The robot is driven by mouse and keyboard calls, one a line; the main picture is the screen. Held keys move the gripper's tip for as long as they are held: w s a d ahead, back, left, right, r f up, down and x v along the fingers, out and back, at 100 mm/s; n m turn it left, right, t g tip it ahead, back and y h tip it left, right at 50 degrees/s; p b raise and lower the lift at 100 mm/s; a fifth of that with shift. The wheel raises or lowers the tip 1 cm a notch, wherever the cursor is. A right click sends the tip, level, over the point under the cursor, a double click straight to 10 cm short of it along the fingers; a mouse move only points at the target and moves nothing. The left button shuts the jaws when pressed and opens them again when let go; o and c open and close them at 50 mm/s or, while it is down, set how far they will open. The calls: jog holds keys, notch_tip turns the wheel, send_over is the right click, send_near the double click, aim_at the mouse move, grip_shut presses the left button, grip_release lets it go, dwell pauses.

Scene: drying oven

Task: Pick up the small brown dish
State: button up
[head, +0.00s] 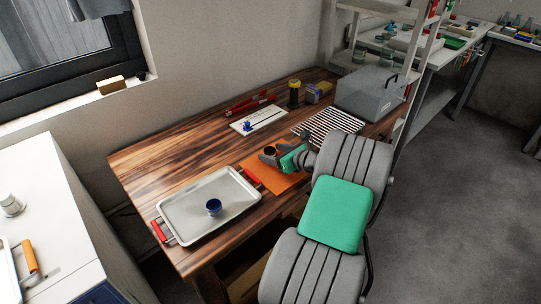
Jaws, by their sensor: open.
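A small dark brown dish (269,150) stands by an orange mat (258,170) near the middle of the wooden table. My gripper (270,156) is open and low over the mat, its fingers right at the dish. The dish appears to lie between or just beyond the fingers; I cannot tell whether they touch it. My gripper and arm hide part of the mat and the lower side of the dish.
A metal tray (186,208) with red handles holds a small blue cup (214,207) at the left. A striped rack (334,120), a white board (258,119) and a grey box (366,100) lie behind. The table's left rear (155,157) is clear.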

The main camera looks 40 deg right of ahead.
jog(key=shift+w+f, duration=0.3)
jog(key=shift+w, duration=0.3)
jog(key=shift+c, duration=0.3)
jog(key=shift+s, duration=0.1)
grip_shut()
